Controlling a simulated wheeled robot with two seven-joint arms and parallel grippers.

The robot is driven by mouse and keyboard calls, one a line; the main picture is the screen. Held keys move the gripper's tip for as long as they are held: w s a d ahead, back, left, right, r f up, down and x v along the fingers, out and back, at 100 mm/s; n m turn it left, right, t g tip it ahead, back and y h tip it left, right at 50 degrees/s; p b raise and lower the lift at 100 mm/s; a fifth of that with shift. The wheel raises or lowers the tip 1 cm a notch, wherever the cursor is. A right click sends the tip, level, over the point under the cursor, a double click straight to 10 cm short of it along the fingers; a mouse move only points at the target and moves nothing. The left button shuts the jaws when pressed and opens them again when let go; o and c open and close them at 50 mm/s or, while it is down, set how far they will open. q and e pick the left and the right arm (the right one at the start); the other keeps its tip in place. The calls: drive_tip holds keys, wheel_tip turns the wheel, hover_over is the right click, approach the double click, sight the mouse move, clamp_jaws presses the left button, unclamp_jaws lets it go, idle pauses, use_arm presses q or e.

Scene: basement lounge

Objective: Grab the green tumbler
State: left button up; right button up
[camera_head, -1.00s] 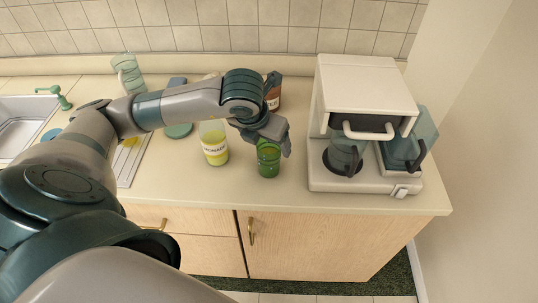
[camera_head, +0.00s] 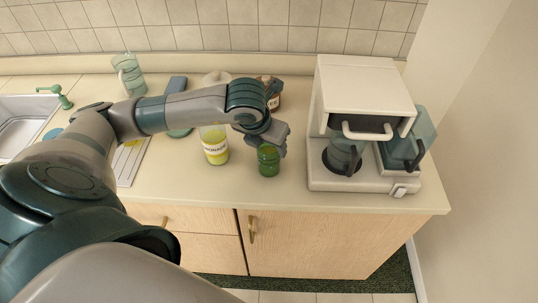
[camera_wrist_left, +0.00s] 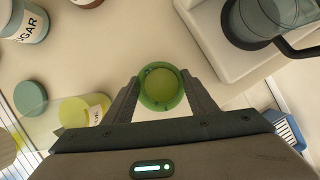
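The green tumbler (camera_head: 268,164) stands upright on the counter near its front edge. My left gripper (camera_head: 271,145) is over it from above and hides its upper part in the head view. In the left wrist view the tumbler's round rim (camera_wrist_left: 160,88) lies between the two fingers of my left gripper (camera_wrist_left: 160,78), one on each side. The fingers are spread about as wide as the tumbler; firm contact does not show. My right gripper is not in view.
A lemonade bottle (camera_head: 214,147) stands just left of the tumbler. A jar labelled sugar (camera_wrist_left: 28,22) stands behind. A white coffee machine (camera_head: 365,85) with a glass jug (camera_head: 343,157) is on the right. The sink (camera_head: 22,125) is at the far left. The counter front is bare.

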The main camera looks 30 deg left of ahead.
use_arm(q)
drive_tip(key=shift+r, duration=0.15)
drive_tip(key=shift+c, duration=0.2)
wheel_tip(320, 180, up, 10)
drive_tip(key=b, duration=0.3)
idle(0.3)
